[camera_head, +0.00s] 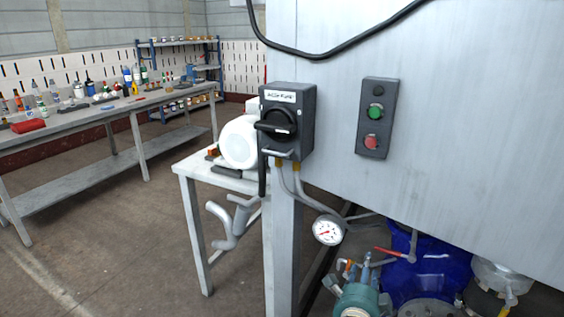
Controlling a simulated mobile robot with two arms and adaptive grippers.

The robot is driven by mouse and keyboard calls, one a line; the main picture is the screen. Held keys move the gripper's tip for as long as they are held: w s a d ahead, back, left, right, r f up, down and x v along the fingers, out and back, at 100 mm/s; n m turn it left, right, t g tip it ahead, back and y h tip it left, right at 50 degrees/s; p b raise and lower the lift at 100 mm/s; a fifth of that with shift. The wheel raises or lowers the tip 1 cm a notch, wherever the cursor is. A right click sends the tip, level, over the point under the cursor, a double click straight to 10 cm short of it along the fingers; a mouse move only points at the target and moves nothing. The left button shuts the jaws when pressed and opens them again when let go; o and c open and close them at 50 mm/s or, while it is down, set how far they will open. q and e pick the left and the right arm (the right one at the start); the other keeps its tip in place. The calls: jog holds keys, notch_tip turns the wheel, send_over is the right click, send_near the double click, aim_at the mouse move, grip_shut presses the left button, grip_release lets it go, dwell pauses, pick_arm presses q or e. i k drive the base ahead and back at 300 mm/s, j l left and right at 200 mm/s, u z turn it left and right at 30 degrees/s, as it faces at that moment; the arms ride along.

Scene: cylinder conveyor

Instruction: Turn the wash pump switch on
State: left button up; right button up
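The wash pump switch (287,121) is a dark grey box at the left edge of a large pale metal cabinet (470,130). A white label with small, hard-to-read text is at its top. Its black rotary handle (276,124) sticks out and looks roughly horizontal. Below the handle is a small pale strip, and cables run down from the box. Neither of my grippers is in view, and nothing touches the switch.
A button box (376,118) with a green and a red button is right of the switch. A pressure gauge (327,230), pipes and a blue pump body (417,267) sit below. A small table (192,225) and a long workbench (100,114) stand left. Open floor (110,250) lies between.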

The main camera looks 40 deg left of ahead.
aim_at(277, 123)
jog(key=u, duration=1.25)
